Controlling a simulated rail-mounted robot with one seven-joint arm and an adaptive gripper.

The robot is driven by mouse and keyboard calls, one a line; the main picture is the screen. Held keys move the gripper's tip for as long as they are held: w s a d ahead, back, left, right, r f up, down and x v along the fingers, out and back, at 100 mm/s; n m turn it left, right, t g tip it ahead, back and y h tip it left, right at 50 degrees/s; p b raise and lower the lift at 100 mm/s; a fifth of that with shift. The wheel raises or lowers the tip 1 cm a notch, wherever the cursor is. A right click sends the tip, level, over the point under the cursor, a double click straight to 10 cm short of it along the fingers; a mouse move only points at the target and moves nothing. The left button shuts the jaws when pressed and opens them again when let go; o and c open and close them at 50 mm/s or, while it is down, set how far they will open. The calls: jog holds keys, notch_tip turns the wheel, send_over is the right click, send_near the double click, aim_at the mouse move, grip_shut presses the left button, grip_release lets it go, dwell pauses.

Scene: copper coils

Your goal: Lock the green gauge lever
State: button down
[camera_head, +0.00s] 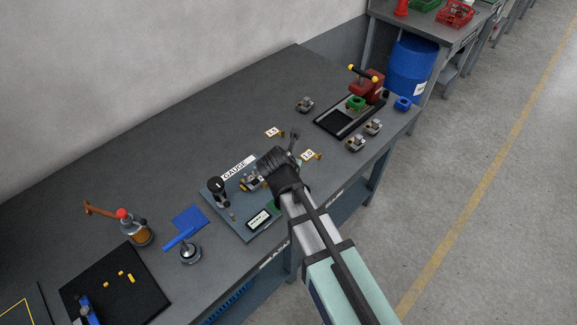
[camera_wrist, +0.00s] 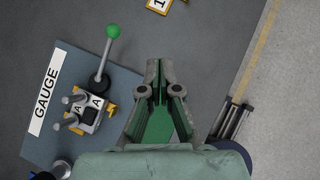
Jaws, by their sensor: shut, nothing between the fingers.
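The green lever knob (camera_wrist: 112,31) shows in the wrist view at the end of a grey rod, which rises from a pivot on the blue-grey gauge plate (camera_wrist: 42,140). Beside the pivot is a metal block marked A (camera_wrist: 88,108) with yellow parts. My gripper (camera_wrist: 165,78) is shut and empty, right of the lever and apart from the knob. In the head view, my gripper (camera_head: 274,165) is over the far right side of the gauge plate (camera_head: 239,232) and hides part of it. I cannot make out the knob there.
A small display (camera_head: 259,219) and a black-topped post (camera_head: 217,190) stand on the plate. Number tags (camera_head: 273,132) lie behind it. A red clamp fixture (camera_head: 369,86) is at the back right. Bench behind the plate is mostly clear.

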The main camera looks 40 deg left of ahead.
jog(key=shift+s+d+r+b, duration=0.2)
jog(key=shift+s+d+r, duration=0.1)
jog(key=shift+d+r, duration=0.3)
jog(key=shift+s+d+r+b, duration=0.15)
jog(key=shift+s+d+r, duration=0.15)
jog(key=shift+r, duration=0.45)
jog(key=shift+s+d+r+b, duration=0.25)
jog(key=shift+d+r, duration=0.3)
jog(key=shift+r, duration=0.15)
jog(key=w+d+f+m+g+h+b, duration=0.25)
jog(key=d+f+m+g+h, duration=0.3)
jog(key=d+f+m, duration=1.75)
jog(key=s+d+f+m+g, duration=0.2)
jog(key=s+d+f, duration=0.2)
jog(key=d+f, duration=0.45)
jog(key=s+d+f+m+g, duration=0.2)
jog(key=s+d+f+g, duration=0.3)
jog(key=d, duration=0.7)
jog(key=s+d+f+m+y, duration=0.1)
jog(key=s+d+f+m, duration=0.1)
jog(key=s+m, duration=0.2)
jog(key=s+d+f+m+g+y, duration=0.1)
jog(key=s+d+f+m, duration=0.2)
jog(key=s, duration=0.3)
jog(key=s+d+f+m+g+y+b, duration=0.1)
jog(key=s+d+f+m, duration=0.1)
jog(key=s+m, duration=0.3)
jog(key=shift+s+d+f+m, duration=0.3)
jog(key=shift+s+d+f, duration=0.1)
jog(key=shift+d, duration=0.1)
